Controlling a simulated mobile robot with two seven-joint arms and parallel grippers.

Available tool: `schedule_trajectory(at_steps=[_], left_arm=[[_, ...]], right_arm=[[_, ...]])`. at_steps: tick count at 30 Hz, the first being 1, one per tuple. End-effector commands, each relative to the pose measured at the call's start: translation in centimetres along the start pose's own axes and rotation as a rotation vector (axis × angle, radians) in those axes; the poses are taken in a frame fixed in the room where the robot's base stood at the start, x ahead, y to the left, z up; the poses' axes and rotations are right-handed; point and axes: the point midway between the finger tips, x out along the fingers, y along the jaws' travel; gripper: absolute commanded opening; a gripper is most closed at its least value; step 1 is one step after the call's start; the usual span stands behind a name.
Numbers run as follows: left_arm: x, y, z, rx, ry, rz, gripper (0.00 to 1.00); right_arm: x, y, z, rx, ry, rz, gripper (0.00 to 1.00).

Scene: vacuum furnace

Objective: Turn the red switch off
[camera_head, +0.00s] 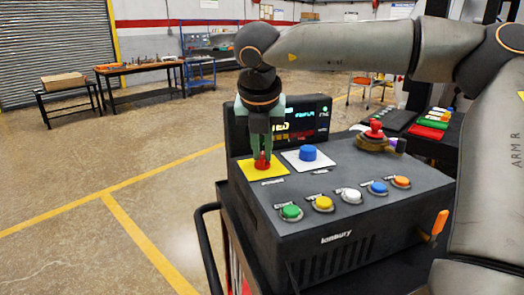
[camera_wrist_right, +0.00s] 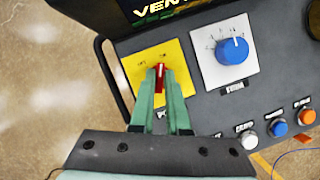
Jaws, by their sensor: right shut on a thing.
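The red switch (camera_head: 262,161) sits on a square yellow plate (camera_head: 247,168) on the sloped grey console. My right gripper (camera_head: 262,151) comes down on it from above, its green fingers shut on the switch. In the right wrist view the red switch (camera_wrist_right: 160,77) stands between the fingertips of my right gripper (camera_wrist_right: 161,76), on the yellow plate (camera_wrist_right: 148,60) with small dark markings. Its handle runs close to the vertical of that picture. My left gripper is not in view.
A blue knob (camera_head: 308,153) on a white plate is just right of the switch. A row of coloured buttons (camera_head: 322,204) lines the console front. A screen (camera_head: 300,122) stands behind, and a red joystick (camera_head: 375,130) is further right. Open floor lies left.

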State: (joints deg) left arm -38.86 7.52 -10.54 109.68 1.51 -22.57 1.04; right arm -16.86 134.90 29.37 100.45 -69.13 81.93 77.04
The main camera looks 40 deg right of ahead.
Motion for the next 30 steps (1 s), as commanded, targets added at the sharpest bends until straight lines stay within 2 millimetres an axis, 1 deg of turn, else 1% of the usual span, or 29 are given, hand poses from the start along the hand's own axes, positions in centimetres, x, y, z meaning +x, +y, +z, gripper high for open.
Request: schedule_trajectory(at_steps=[6, 12, 21, 30], left_arm=[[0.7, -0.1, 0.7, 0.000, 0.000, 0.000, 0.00], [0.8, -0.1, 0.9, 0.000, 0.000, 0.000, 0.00], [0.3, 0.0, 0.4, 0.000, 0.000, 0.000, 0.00], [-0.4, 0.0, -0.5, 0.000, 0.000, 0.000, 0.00]], right_arm=[[0.1, -0.1, 0.0, -0.148, -0.002, 0.066, 0.00], [0.0, -0.2, 0.1, -0.322, -0.003, 0.139, 0.00], [-0.1, -0.3, 0.2, -0.578, -0.001, 0.244, 0.00], [-0.1, -0.4, 0.3, -0.776, 0.000, 0.324, 0.00]])
